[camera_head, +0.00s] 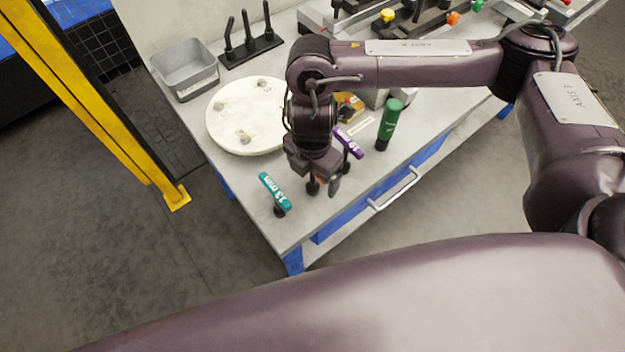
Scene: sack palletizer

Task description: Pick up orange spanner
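My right gripper (324,186) points down over the front part of the grey workbench (262,222). A small patch of orange, likely the orange spanner (320,180), shows at its fingertips; the rest is hidden behind the gripper. I cannot tell whether the fingers are closed on it. A teal spanner marked 13 mm (274,190) lies to the left of the gripper. My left gripper is not in view.
A round white plate (226,128), a grey bin (185,72) and a black peg rack (250,48) stand behind. A yellow post (100,110) rises left of the bench. The bench's front corner is clear.

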